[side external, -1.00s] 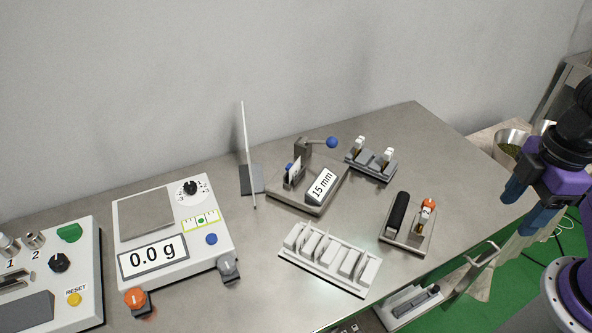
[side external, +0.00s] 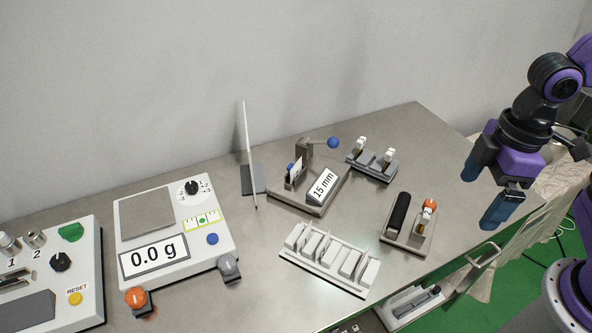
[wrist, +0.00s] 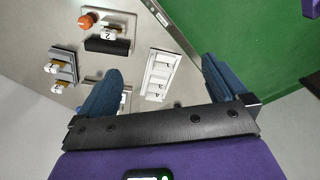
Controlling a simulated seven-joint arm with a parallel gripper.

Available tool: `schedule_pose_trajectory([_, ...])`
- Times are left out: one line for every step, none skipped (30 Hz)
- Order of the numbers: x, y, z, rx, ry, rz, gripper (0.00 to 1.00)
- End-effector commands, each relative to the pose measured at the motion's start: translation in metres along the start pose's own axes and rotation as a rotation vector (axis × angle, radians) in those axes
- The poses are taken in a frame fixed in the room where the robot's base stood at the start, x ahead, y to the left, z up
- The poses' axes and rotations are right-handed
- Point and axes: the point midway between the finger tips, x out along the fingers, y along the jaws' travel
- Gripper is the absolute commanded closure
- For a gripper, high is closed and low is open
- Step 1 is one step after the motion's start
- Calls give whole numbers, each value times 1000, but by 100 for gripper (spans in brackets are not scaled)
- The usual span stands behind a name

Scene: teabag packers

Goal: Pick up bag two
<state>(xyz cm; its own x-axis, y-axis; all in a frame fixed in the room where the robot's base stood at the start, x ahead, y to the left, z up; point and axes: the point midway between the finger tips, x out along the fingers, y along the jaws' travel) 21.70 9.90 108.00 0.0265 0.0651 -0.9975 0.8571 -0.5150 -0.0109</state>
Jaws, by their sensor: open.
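My gripper (side external: 480,203) has blue fingers spread apart and empty. It hangs above the right end of the table, to the right of the rack and apart from everything. In the wrist view the rack lies between the fingertips, well beyond them.
A holder (side external: 395,238) with a black bar and an orange-topped piece stands between rack and gripper. Behind are a small grey stand (side external: 369,172) and a "15 mm" fixture (side external: 300,200) with a blue-knobbed lever. A scale (side external: 226,262) reads 0.0 g at left.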

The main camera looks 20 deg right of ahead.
Motion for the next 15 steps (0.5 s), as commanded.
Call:
schedule_pose_trajectory([1,9,-22,23,10,0,0])
schedule_pose_trajectory([1,14,-34,35,17,0,0])
schedule_pose_trajectory([2,22,-49,50,26,0,0])
schedule_pose_trajectory([2,28,-60,61,34,1,0])
schedule_pose_trajectory([3,34,-72,74,41,1,0])
schedule_pose_trajectory([4,42,-87,90,52,2,0])
schedule_pose_trajectory([6,49,-98,101,59,3,0])
schedule_pose_trajectory([7,56,-108,113,66,4,0])
schedule_pose_trajectory([9,65,-122,130,76,6,0])
schedule_pose_trajectory([11,73,-132,142,83,7,0])
schedule_pose_trajectory([13,81,-142,154,91,9,0])
schedule_pose_trajectory([15,91,-155,169,101,12,0])
schedule_pose_trajectory([18,99,-165,182,108,14,0])
schedule_pose_trajectory([20,108,-174,193,115,17,0])
schedule_pose_trajectory([23,119,-186,209,126,21,0])
